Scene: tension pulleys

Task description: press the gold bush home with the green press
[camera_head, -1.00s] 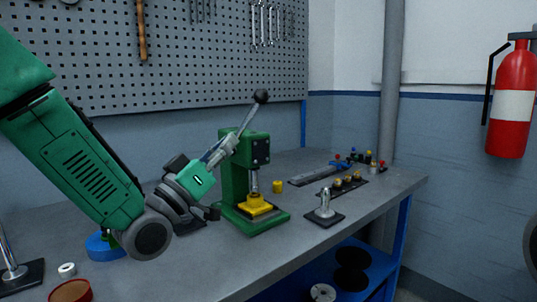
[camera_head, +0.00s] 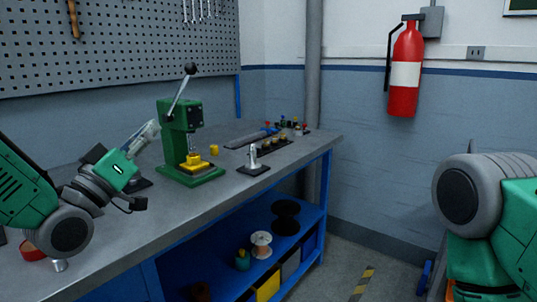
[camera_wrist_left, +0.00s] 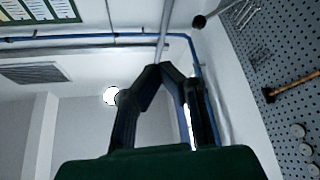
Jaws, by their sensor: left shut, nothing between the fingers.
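The green press (camera_head: 166,140) stands on the bench with its lever (camera_head: 179,93) up and a black knob (camera_head: 190,69) at the lever's end. Below its ram is a yellow fixture (camera_head: 195,166); a gold piece shows on top, too small to tell how deep it sits. A gold cylinder (camera_head: 214,150) stands just right of the press. My left gripper (camera_head: 156,126) is shut and empty, left of the press head, below the knob. In the left wrist view its fingertips (camera_wrist_left: 165,70) meet; the knob (camera_wrist_left: 198,21) shows beyond them, apart. My right gripper is out of frame.
A blue lower shelf (camera_head: 215,280) holds spools. The bench's front strip is mostly clear. My right arm shows at the right.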

